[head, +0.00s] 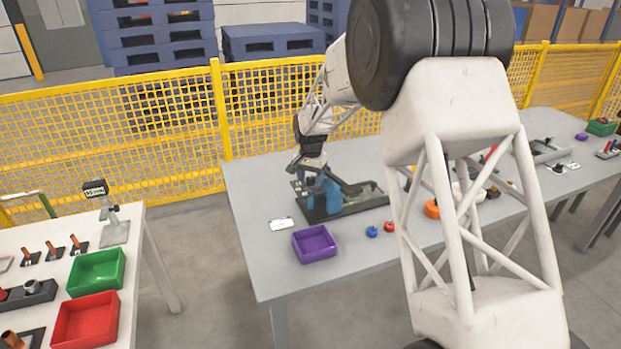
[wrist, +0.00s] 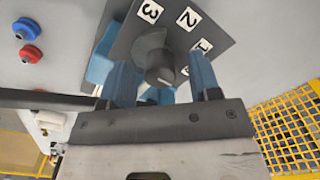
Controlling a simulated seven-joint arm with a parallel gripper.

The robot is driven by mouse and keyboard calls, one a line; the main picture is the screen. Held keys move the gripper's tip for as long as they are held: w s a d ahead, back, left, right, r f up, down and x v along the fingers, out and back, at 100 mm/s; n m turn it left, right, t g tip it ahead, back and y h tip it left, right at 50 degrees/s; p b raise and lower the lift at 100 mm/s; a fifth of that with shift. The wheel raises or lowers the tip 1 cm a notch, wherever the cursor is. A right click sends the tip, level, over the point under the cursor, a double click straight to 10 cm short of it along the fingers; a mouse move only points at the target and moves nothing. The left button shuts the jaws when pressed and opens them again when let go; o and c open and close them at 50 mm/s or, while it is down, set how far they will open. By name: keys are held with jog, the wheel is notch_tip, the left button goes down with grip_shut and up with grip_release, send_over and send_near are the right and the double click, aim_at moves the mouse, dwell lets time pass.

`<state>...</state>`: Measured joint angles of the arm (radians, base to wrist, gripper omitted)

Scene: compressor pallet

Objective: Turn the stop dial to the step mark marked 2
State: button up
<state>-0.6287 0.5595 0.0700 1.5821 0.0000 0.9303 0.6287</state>
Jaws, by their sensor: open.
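The stop dial (wrist: 155,56) is a dark grey round knob on a dark plate (wrist: 128,40). White labels 3 (wrist: 149,11), 2 (wrist: 189,18) and 1 (wrist: 203,46) stand around it, the last partly hidden. A small pale line shows on the knob's end; I cannot tell which mark the dial points to. My gripper (wrist: 160,64) is open, its two blue fingers on either side of the knob, with gaps visible. In the head view my gripper (head: 316,176) is over the left end of the dark fixture (head: 358,206), and the dial is hidden there.
A purple bin (head: 315,243), a white card (head: 282,224), a blue knob (head: 372,231) and a red knob (head: 389,226) lie near the fixture on the grey table (head: 270,270). A yellow mesh fence (head: 170,130) runs behind the table.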

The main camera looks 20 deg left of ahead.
jog(key=c, duration=0.9)
jog(key=shift+n, duration=0.3)
jog(key=n, duration=0.3)
jog(key=shift+n, duration=0.4)
jog(key=n, duration=0.4)
jog(key=shift+n, duration=0.3)
jog(key=n, duration=0.4)
jog(key=shift+n, duration=2.4)
